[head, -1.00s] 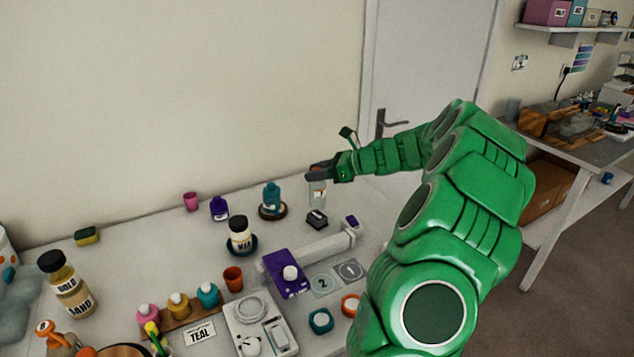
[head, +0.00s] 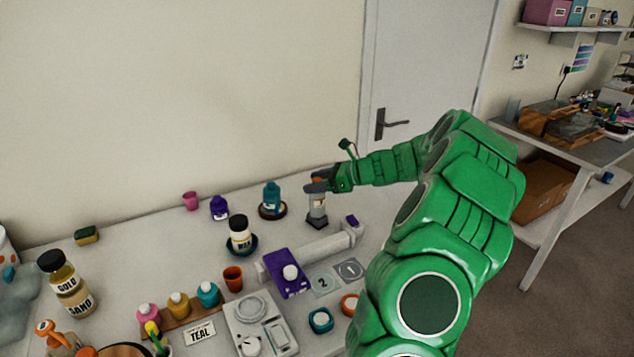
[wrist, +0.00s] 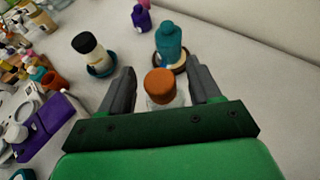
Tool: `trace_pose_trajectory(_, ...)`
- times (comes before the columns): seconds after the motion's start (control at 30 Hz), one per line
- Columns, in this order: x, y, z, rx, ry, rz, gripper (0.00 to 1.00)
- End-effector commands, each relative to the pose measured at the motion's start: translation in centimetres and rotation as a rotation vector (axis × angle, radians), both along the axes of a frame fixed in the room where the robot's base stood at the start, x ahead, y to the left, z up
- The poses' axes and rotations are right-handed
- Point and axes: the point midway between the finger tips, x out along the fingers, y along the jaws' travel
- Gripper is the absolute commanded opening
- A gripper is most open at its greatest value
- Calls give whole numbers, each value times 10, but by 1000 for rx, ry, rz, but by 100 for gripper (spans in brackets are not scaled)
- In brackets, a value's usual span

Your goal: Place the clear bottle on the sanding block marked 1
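The clear bottle (head: 317,206) with an orange cap stands upright on a small dark block (head: 317,224) at the back right of the worktop. I cannot read a mark on this block in the head view now. My gripper (head: 319,184) is at the height of the bottle's cap. In the wrist view the orange cap (wrist: 160,83) lies between the two spread fingers of my gripper (wrist: 161,74), with a gap on each side. The bottle's body is mostly hidden below the cap there, and so is the block.
A teal bottle (head: 271,195) on a dark round base stands left of the clear bottle. A wax jar (head: 239,232), a purple box (head: 285,272) and a white bar (head: 318,247) are nearer. Flat grey squares marked 1 (head: 350,270) and 2 (head: 323,283) lie in front.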

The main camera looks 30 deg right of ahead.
Motion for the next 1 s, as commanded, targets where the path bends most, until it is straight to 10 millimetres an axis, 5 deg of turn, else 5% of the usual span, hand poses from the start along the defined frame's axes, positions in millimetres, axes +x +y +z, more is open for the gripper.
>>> trace_pose_trajectory(0.37, -8, -9, 8, 1, -1, -2, 63)
trace_pose_trajectory(1.0, -73, -74, 46, 0, -1, -1, 63)
